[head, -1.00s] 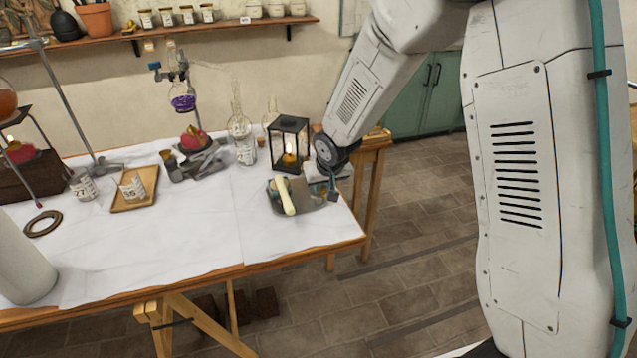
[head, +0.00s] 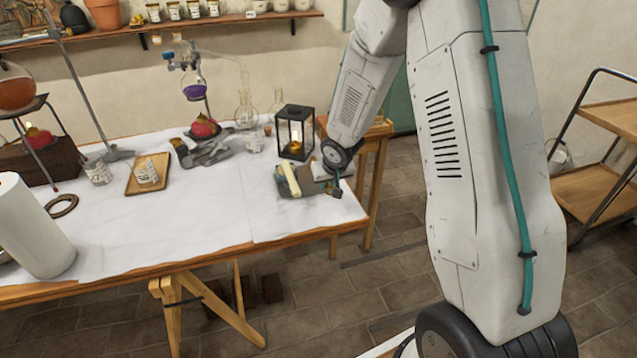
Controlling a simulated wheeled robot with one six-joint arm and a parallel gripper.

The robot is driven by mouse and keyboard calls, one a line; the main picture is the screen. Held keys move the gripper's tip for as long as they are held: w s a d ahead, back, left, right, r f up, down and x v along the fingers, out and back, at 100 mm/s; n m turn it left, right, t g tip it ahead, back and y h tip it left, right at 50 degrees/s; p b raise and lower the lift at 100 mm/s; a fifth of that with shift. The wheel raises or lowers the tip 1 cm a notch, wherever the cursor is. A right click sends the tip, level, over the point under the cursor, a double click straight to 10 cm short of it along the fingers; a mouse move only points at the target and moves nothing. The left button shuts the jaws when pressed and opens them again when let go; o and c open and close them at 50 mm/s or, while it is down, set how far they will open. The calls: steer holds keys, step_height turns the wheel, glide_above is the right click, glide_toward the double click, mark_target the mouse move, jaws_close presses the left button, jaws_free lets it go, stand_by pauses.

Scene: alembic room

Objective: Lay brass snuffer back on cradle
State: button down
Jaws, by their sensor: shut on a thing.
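My gripper (head: 336,187) is low over the right end of the white-topped table, below my dark wrist joint. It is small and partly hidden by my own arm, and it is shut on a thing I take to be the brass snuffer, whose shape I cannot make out. I cannot tell whether that is the cradle. Contact between snuffer and cradle cannot be seen.
A black lantern (head: 295,132) with a glowing candle stands just behind. Glass flasks (head: 244,110) and a jack stand (head: 208,153) are further left. A wooden tray (head: 131,187) and a white roll (head: 35,230) are at the left. The table's front middle is clear. A shelved cart (head: 610,120) is at far right.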

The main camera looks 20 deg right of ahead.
steer(key=shift+s+f, duration=0.1)
stand_by(0.6)
steer(key=c, duration=1.3)
jaws_free()
steer(key=shift+o, duration=0.2)
steer(key=shift+a, duration=0.1)
